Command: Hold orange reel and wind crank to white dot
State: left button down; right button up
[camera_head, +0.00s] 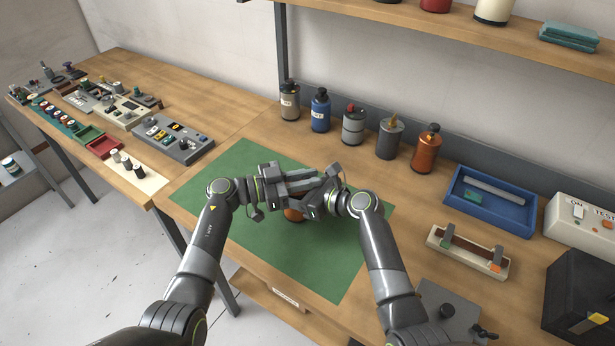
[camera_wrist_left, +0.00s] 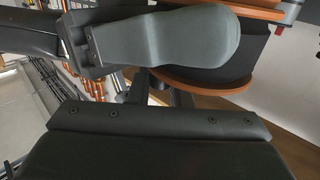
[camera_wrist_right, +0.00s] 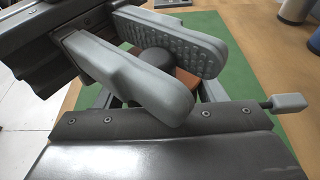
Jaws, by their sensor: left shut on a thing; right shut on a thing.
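The orange reel (camera_head: 292,214) shows only in part below my grippers, over the green mat (camera_head: 240,170). Its orange-rimmed discs (camera_wrist_left: 200,86) show in the left wrist view, beside a finger of my left gripper (camera_head: 298,184). That gripper is shut on the reel; the contact itself is mostly hidden. My right gripper (camera_head: 314,207) comes in from the right, close to the left one. In the right wrist view, a dark round crank knob (camera_wrist_right: 153,58) shows between its grey fingers, with a brown-orange part (camera_wrist_right: 186,82) behind. The white dot is hidden.
Several bottles, including an orange one (camera_head: 426,148), stand behind the mat. The mat's left part is clear.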

pick_arm(q)
jog(key=shift+s+a+f+m+g, duration=0.15)
jog(key=shift+m+g, duration=0.65)
jog(key=shift+g, duration=0.45)
jog(key=shift+s+a+m+g, duration=0.1)
jog(key=shift+s+m+g, duration=0.1)
jog(key=shift+m+g, duration=0.8)
jog(key=shift+s+a+f+m+g, duration=0.15)
jog(key=shift+m+g, duration=0.45)
jog(key=shift+g, duration=0.85)
jog(key=shift+s+a+r+m+g, duration=0.1)
jog(key=shift+s+m+g, duration=0.1)
jog(key=shift+m+g, duration=0.45)
jog(key=c, duration=1.6)
grip_release()
jog(key=shift+c, duration=0.2)
jog(key=shift+r, duration=0.1)
jog(key=shift+w+r, duration=0.1)
jog(key=shift+r, duration=0.05)
jog(key=shift+r, duration=0.25)
notch_tip(320, 180, up, 9)
jog(key=shift+s+r, duration=0.15)
jog(key=shift+s, duration=0.05)
jog(key=shift+a, duration=0.1)
